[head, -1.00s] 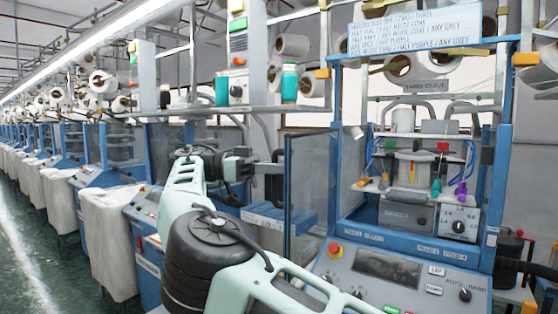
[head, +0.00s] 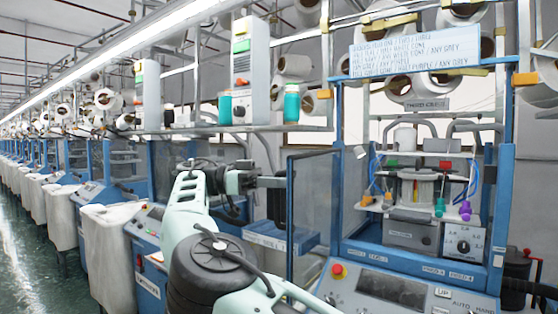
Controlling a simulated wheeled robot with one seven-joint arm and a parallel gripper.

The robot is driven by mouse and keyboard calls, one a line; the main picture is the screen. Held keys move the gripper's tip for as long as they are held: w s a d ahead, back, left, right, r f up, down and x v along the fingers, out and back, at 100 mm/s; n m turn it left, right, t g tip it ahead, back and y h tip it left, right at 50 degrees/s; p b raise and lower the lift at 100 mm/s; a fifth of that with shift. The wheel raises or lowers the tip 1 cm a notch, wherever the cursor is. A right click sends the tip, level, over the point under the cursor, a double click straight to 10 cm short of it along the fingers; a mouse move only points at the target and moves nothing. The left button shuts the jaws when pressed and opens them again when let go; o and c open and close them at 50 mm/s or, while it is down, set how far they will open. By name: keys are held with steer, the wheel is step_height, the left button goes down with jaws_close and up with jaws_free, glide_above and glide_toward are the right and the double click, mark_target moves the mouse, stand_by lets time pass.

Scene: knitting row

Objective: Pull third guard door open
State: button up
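The third guard door (head: 316,205) is a clear panel in a blue frame. It stands swung out at the left of the machine's front opening, its hinge side at the blue post. My gripper (head: 276,202), dark and reached out at the end of my pale green arm, is just left of the door's free edge. Any handle there is hidden, and I cannot tell whether the fingers touch or hold it. The opening shows a grey unit with coloured yarn guides (head: 428,190). A plate (head: 427,104) above it seems to read third cell.
The control panel (head: 385,287) with a red button juts out below the opening. A white sign (head: 415,52) and yarn cones hang above. A shelf with a teal jar (head: 291,103) is above my gripper. White bins (head: 110,250) and more machines line the left, beside a clear green aisle.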

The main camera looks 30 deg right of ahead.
steer(key=r+p, duration=0.2)
steer(key=r, duration=0.2)
steer(key=r+p, duration=0.3)
steer(key=r, duration=0.2)
steer(key=shift+s+d, duration=0.15)
steer(key=shift+s, duration=0.05)
steer(key=shift+w+f, duration=0.15)
steer(key=shift+w, duration=0.15)
steer(key=shift+s, duration=0.1)
steer(key=shift+f, duration=0.15)
steer(key=shift+a, duration=0.2)
jaws_close()
